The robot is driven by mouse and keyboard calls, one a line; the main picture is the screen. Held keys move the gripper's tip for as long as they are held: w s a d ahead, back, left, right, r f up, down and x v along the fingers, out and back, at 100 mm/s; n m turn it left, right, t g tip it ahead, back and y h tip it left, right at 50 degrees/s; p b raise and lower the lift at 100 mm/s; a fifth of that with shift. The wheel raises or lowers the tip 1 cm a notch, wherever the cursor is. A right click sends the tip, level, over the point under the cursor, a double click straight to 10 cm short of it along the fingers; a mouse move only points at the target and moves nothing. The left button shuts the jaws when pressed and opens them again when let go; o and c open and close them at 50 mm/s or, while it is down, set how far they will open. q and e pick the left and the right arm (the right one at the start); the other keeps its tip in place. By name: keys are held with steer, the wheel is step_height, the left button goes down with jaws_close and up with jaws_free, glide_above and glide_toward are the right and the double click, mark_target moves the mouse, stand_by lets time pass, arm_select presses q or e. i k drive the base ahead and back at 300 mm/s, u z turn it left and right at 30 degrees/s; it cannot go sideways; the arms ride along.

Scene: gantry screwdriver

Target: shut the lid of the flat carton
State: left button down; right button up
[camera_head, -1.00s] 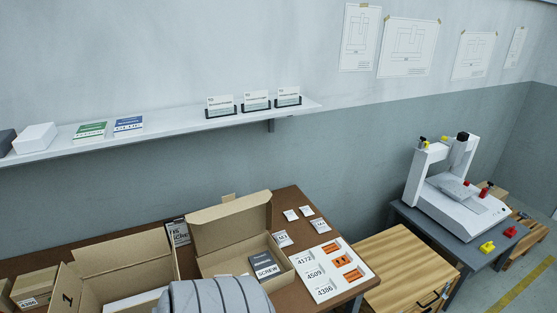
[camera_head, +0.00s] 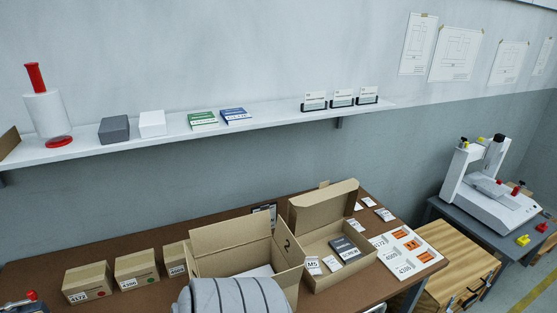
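The flat carton (camera_head: 353,272) is a shallow brown cardboard box on the brown table, right of the middle. Its lid (camera_head: 325,212) is open and stands up along the back edge. Inside lie a dark grey box (camera_head: 345,248) with a printed label and white labelled packets (camera_head: 313,265).
A deeper open carton (camera_head: 230,238) stands close left of the flat carton. Several small closed boxes (camera_head: 138,268) are farther left. A white card with orange parts (camera_head: 408,247) lies right. A shelf (camera_head: 255,124) runs above the table.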

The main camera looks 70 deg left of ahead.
mark_target(311, 211)
steer(key=z, duration=0.05)
steer(key=k, duration=0.1)
steer(key=u, duration=1.15)
